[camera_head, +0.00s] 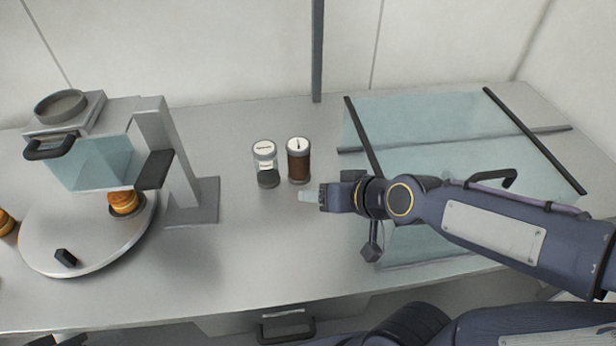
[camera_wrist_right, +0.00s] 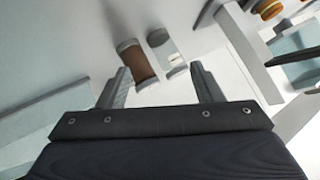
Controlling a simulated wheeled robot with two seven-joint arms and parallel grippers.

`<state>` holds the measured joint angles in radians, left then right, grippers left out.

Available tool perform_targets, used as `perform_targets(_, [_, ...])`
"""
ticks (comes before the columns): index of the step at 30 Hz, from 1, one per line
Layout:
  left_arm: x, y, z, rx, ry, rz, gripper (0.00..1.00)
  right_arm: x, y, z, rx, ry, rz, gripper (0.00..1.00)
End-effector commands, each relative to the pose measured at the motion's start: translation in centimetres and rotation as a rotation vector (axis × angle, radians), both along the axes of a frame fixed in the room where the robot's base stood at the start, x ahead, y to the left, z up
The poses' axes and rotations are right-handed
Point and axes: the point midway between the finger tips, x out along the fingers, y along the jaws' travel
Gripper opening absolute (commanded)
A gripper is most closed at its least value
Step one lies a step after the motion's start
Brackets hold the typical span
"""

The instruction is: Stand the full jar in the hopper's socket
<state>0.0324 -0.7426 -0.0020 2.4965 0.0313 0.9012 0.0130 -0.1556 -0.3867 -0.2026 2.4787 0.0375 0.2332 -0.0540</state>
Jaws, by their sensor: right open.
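The full jar (camera_head: 298,167), dark brown inside with a white-topped lid, stands upright on the counter. Beside it on the left stands a similar jar (camera_head: 265,165), mostly clear with dark content low down. The hopper (camera_head: 95,165) has a bluish clear body, and a round dark-rimmed socket (camera_head: 61,105) shows on its top at the far left. My right gripper (camera_head: 312,196) is open and empty, just in front of the full jar. In the right wrist view, the brown jar (camera_wrist_right: 136,62) and the clear jar (camera_wrist_right: 166,48) appear beyond the open fingers (camera_wrist_right: 160,72).
A round turntable (camera_head: 90,245) under the hopper carries an orange-brown round item (camera_head: 124,203) and a small black block (camera_head: 66,258). A grey post (camera_head: 168,150) stands between hopper and jars. A glass-panelled enclosure (camera_head: 440,130) lies right. The counter front centre is clear.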

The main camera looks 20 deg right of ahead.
Motion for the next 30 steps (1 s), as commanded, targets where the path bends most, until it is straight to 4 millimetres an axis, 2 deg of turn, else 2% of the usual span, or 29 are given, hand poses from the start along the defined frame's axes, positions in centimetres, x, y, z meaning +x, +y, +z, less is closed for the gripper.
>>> perform_targets(1, [0.0, 0.0, -1.3, 0.0, 0.0, 0.0, 0.36, 1.7, 0.0, -1.7, -0.014, -0.038, -0.015, 0.6])
perform_targets(6, [0.0, 0.0, -3.3, 0.0, 0.0, 0.0, 0.36, 7.1, -1.0, -4.1, -0.102, -0.217, -0.101, 0.6])
perform_targets(12, [0.0, 0.0, -5.4, 0.0, 0.0, 0.0, 0.36, 11.3, -2.0, -5.7, -0.268, -0.449, -0.177, 0.6])
perform_targets(19, [0.0, 0.0, -6.6, 0.0, 0.0, 0.0, 0.36, 13.0, -2.1, -5.4, -0.412, -0.645, -0.208, 0.6])
perform_targets(23, [0.0, 0.0, -6.6, 0.0, 0.0, 0.0, 0.36, 13.6, -2.1, -5.0, -0.438, -0.683, -0.213, 0.6])
perform_targets(30, [0.0, 0.0, -6.1, 0.0, 0.0, 0.0, 0.36, 16.2, -2.3, -5.0, -0.441, -0.686, -0.213, 0.6])
